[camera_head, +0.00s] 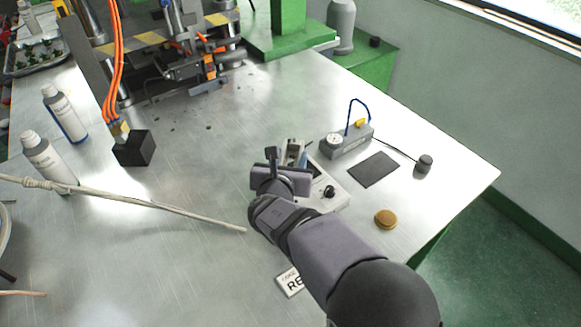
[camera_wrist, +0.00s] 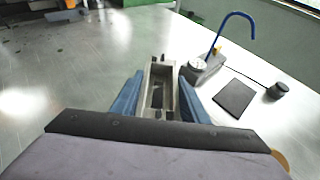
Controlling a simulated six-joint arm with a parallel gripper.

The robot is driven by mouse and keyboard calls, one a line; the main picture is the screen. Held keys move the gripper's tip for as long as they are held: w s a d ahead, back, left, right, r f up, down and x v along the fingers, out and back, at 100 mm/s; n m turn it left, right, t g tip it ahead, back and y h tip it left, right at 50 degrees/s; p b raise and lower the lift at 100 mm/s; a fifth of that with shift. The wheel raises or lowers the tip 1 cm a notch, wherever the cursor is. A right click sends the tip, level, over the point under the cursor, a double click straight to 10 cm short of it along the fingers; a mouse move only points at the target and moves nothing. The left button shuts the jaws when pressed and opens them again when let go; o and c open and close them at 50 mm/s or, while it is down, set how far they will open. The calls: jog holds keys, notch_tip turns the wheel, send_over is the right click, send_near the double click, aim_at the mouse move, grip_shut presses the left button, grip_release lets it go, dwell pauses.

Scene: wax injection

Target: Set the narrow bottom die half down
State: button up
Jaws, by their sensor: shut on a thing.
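The narrow bottom die half (camera_wrist: 148,80) is a grey metal block with a long hollow. It sits between the two blue fingers of my gripper (camera_wrist: 158,98), which is shut on it. In the head view my gripper (camera_head: 297,158) is over the right middle of the table, and the wrist partly hides it. Only a small part of the die half (camera_head: 291,146) shows there. I cannot tell whether the die half touches the surface below.
A grey block with a gauge and blue tube (camera_head: 348,143) stands to the right, beside a dark pad (camera_head: 373,170). A pale box with a black knob (camera_head: 330,193) is close by the wrist. A brown disc (camera_head: 385,219) lies near the table's right edge.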

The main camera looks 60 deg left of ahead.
jog(key=shift+f, duration=1.75)
jog(key=shift+f, duration=0.2)
jog(key=o, duration=1.4)
jog(key=shift+r, duration=0.15)
jog(key=b+v, duration=0.2)
jog(key=v, duration=1)
jog(key=shift+b, duration=0.4)
